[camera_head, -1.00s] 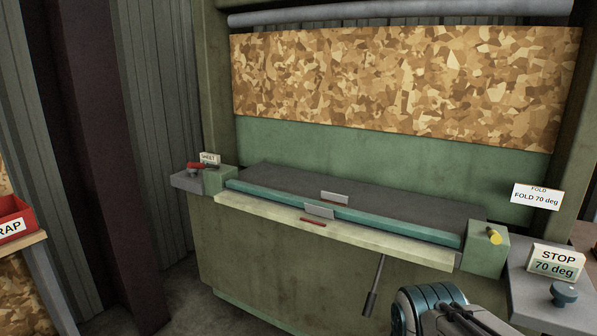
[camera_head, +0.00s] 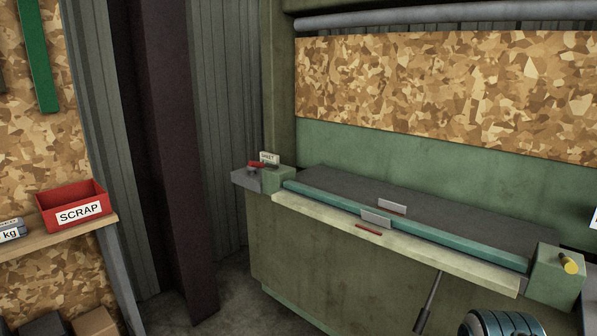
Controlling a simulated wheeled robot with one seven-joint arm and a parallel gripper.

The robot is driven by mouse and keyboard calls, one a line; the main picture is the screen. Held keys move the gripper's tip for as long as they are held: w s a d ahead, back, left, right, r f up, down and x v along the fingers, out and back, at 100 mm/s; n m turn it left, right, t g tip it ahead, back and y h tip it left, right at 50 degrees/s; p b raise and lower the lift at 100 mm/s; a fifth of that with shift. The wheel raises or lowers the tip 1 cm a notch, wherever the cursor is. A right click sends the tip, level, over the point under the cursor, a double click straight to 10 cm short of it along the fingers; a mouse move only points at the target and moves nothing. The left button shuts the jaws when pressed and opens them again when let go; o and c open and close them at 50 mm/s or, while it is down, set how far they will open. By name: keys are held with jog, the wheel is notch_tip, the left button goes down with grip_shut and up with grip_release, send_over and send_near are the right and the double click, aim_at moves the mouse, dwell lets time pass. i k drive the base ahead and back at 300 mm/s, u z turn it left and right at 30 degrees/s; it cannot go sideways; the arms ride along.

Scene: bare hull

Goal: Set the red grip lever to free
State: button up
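A small red lever (camera_head: 256,164) sits on the grey ledge (camera_head: 245,181) at the left end of the green folding machine (camera_head: 330,258). The lever's exact position cannot be told at this size. Part of my arm shows at the bottom right edge, well to the right of the lever. My gripper's fingers are not in view.
A red SCRAP bin (camera_head: 73,206) stands on a wooden shelf (camera_head: 60,241) at the left. A dark post (camera_head: 170,150) rises between shelf and machine. A black-gripped handle (camera_head: 427,305) hangs below the machine's front edge. A yellow knob (camera_head: 569,265) sits at its right end. Floor shows at the lower left.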

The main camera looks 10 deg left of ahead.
aim_at(252, 163)
jog(key=u, duration=0.2)
jog(key=i, duration=0.3)
jog(key=u, duration=1)
jog(key=i, duration=2.25)
jog(key=z, duration=0.85)
